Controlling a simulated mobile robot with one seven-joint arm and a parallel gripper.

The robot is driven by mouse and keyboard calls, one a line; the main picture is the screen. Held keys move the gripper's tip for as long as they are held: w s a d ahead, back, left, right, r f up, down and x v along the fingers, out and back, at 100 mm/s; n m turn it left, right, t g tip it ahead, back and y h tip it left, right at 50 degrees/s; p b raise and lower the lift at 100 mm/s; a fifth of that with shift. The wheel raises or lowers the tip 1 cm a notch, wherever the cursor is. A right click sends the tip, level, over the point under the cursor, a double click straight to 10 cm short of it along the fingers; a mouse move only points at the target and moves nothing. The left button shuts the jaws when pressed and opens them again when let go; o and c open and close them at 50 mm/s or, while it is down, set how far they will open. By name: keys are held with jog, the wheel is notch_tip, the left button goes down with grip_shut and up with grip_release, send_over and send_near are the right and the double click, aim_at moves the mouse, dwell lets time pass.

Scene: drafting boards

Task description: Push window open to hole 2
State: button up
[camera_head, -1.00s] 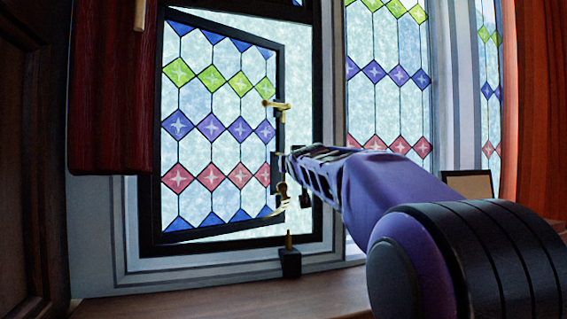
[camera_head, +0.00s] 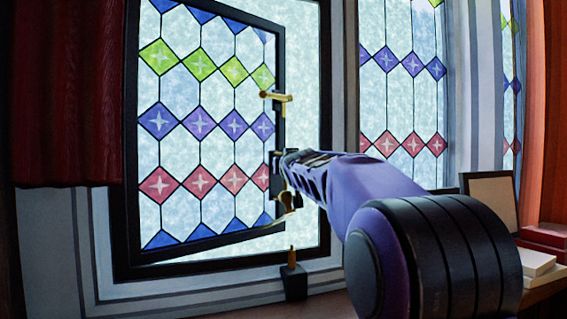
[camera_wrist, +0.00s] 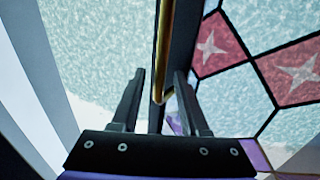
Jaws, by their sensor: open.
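The stained-glass window (camera_head: 215,125) is a black-framed casement standing ajar, with a gap of pale daylight along its right edge. A brass handle (camera_head: 277,97) sits on that edge, and a brass stay piece (camera_head: 288,203) hangs lower down. A brass pin (camera_head: 292,256) stands on a black block below; I cannot make out numbered holes. My gripper (camera_head: 281,168) is at the window's right edge, its tips small and partly hidden by dark parts. In the wrist view my open gripper (camera_wrist: 160,76) has a brass bar (camera_wrist: 164,45) and the dark window edge (camera_wrist: 182,45) between or just beyond its fingers.
A dark red curtain (camera_head: 65,95) hangs at the left. Fixed stained-glass panes (camera_head: 400,90) stand to the right. A framed panel (camera_head: 492,200) and white box-like items (camera_head: 535,265) are at the lower right, near an orange curtain (camera_head: 555,110).

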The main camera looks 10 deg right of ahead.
jog(key=shift+s, duration=0.1)
grip_shut()
dwell(1.3)
